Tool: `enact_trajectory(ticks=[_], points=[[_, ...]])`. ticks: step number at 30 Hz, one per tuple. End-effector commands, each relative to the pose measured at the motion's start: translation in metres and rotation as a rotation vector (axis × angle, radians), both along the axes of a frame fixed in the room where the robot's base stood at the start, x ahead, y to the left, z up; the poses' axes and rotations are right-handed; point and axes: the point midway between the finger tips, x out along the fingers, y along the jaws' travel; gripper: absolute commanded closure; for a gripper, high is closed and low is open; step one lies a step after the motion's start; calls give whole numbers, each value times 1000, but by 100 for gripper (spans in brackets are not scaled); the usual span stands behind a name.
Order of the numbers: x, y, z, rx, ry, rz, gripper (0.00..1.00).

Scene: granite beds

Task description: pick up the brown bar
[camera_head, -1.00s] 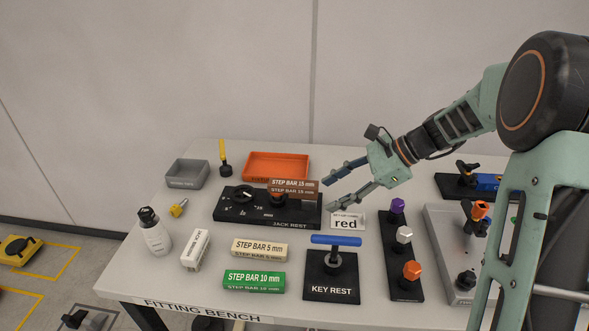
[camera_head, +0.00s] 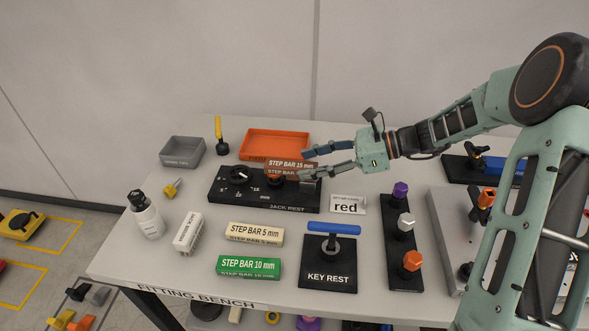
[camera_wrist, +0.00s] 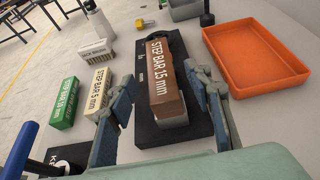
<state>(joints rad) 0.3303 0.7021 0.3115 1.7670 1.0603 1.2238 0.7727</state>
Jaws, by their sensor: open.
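The brown bar (camera_head: 289,167), labelled STEP BAR 15 mm, lies on top of the black jack rest (camera_head: 240,200). In the wrist view the brown bar (camera_wrist: 165,82) runs lengthwise away from me, between the two fingers. My gripper (camera_head: 302,164) is open at the right end of the bar, its fingers roughly level with it. In the wrist view my gripper (camera_wrist: 160,95) has one finger on each side of the bar, with a visible gap on the left. Whether the right finger touches the bar is unclear.
The orange tray (camera_head: 273,138) is behind the bar. The cream bar (camera_head: 254,234) and green bar (camera_head: 248,267) lie in front. The key rest (camera_head: 328,279) with a blue-handled key and the "red" card (camera_head: 347,207) are nearby. A grey tray (camera_head: 182,152) stands at the back left.

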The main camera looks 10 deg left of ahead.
Motion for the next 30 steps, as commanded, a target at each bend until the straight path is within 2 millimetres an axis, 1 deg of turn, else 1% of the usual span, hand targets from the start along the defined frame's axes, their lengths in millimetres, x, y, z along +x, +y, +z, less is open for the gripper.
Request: enact_trajectory(ticks=[6,9,16,28,30], points=[[-3,31,-12,1,4,4,54],[-3,41,-16,1,2,2,54],[-2,42,-17,0,0,1,55],[-2,42,-16,0,0,1,99],[-2,42,-16,0,0,1,100]])
